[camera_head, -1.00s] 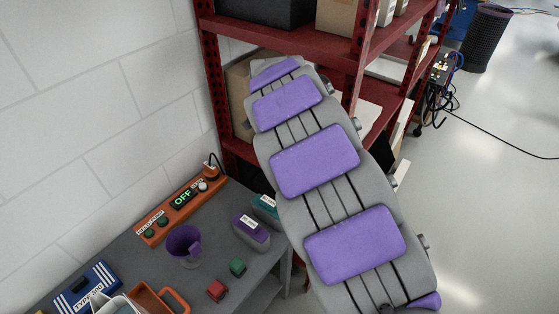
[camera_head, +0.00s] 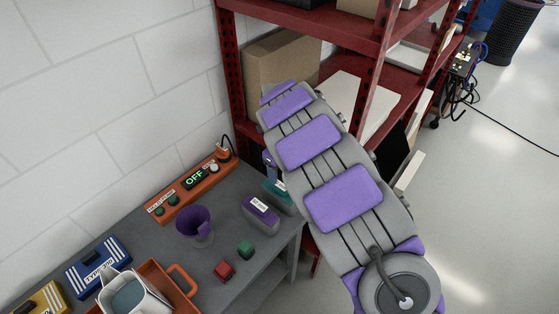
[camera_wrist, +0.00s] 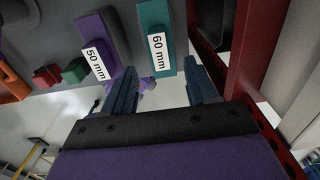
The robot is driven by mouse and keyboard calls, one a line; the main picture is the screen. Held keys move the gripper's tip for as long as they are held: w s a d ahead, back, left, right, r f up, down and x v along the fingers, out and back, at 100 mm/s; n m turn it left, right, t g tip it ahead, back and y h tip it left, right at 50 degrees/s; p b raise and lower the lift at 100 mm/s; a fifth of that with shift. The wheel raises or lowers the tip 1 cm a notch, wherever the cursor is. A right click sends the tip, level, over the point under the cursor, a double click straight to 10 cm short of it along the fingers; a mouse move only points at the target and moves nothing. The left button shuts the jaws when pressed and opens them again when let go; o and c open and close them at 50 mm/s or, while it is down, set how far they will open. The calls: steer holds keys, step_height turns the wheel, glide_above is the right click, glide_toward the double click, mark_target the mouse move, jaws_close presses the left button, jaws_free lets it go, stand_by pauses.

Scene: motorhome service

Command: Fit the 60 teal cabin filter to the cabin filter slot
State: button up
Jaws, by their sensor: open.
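The teal cabin filter (camera_wrist: 154,24) carries a "60 mm" label in the wrist view. It also shows in the head view (camera_head: 281,197) at the table's right edge, partly behind my arm. My gripper (camera_wrist: 158,68) is open and empty, its two blue fingers pointing toward the teal filter's labelled end. The filter's near end lies roughly between the fingertips in the picture; I cannot tell the remaining distance. In the head view my arm hides most of the gripper. I cannot make out the cabin filter slot in either view.
A purple "50 mm" filter (camera_head: 261,214) stands close beside the teal one. Red (camera_head: 224,271) and green (camera_head: 246,249) blocks, a purple cup (camera_head: 195,224) and an orange OFF panel (camera_head: 190,190) are on the grey table. A red shelf (camera_head: 235,72) stands behind.

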mark_target(280, 185)
step_height(280, 185, down, 8)
steer(key=shift+r+b, duration=0.1)
steer(key=shift+b, duration=0.4)
jaws_close()
stand_by(0.7)
steer(key=shift+r+p, duration=0.3)
steer(key=shift+r, duration=0.3)
stand_by(0.3)
steer(key=shift+c, duration=1.2)
jaws_free()
jaws_close()
